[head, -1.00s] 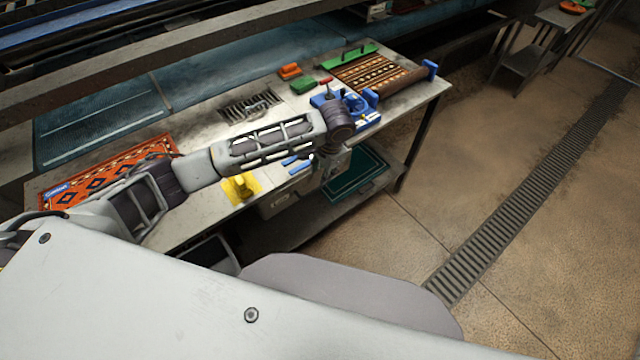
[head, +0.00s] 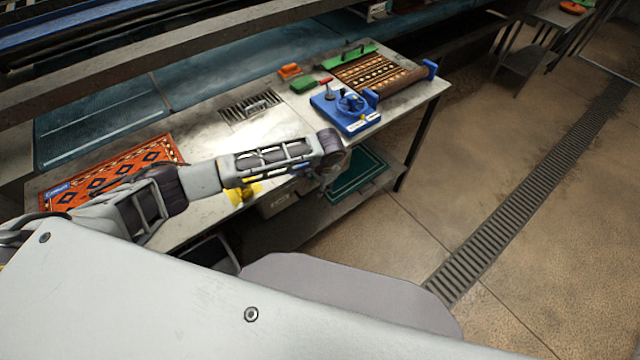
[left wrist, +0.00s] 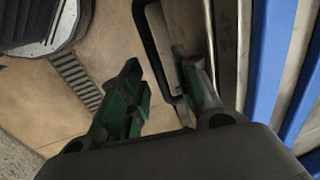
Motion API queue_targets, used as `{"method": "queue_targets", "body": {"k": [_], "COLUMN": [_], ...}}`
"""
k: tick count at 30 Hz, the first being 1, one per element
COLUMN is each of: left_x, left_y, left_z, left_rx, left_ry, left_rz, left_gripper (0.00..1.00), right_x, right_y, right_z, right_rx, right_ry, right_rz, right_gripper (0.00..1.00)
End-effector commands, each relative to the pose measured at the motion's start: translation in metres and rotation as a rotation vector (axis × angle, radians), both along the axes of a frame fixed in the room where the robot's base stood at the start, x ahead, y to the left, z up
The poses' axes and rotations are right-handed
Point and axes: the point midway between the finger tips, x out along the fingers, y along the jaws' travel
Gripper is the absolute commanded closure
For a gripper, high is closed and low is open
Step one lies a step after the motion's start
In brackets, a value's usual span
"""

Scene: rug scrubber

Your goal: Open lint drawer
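My left gripper (head: 325,178) is low at the table's front edge, partly hidden by its own wrist. In the left wrist view its two green-padded fingers (left wrist: 160,85) are apart. A dark loop handle (left wrist: 150,35) on a flat metal face shows between and just beyond the fingertips; I cannot tell if they touch it. A grey box with a label (head: 278,202) is under the table, partly covered by my arm. I cannot tell for certain which part is the lint drawer. My right gripper is not in view.
The steel table (head: 205,140) holds an orange patterned rug (head: 110,175), a blue device with a wheel (head: 345,110), a half-rolled rug (head: 375,75) and green and orange brushes. A green tray (head: 360,172) lies on the lower shelf. Open floor (head: 480,150) lies to the right.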

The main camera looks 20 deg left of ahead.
Motion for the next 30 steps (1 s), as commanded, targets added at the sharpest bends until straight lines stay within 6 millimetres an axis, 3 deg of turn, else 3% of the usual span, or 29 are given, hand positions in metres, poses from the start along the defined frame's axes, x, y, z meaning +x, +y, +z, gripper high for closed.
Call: {"method": "queue_targets", "body": {"k": [5,13,30], "left_x": [-0.0002,-0.0002,0.0026], "left_y": [-0.0002,-0.0004,-0.0047], "left_z": [-0.0001,0.0000,0.0000], "left_rx": [0.000,-0.001,-0.001], "left_ry": [0.000,0.001,0.001], "left_rz": [0.000,0.000,-0.001], "left_gripper": [0.68,1.00,1.00], "right_x": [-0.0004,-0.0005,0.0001], "right_y": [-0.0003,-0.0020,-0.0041], "right_z": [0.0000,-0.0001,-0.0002], "right_rx": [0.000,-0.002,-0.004], "right_ry": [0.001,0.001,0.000], "right_rz": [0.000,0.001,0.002], "right_gripper": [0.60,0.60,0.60]}}
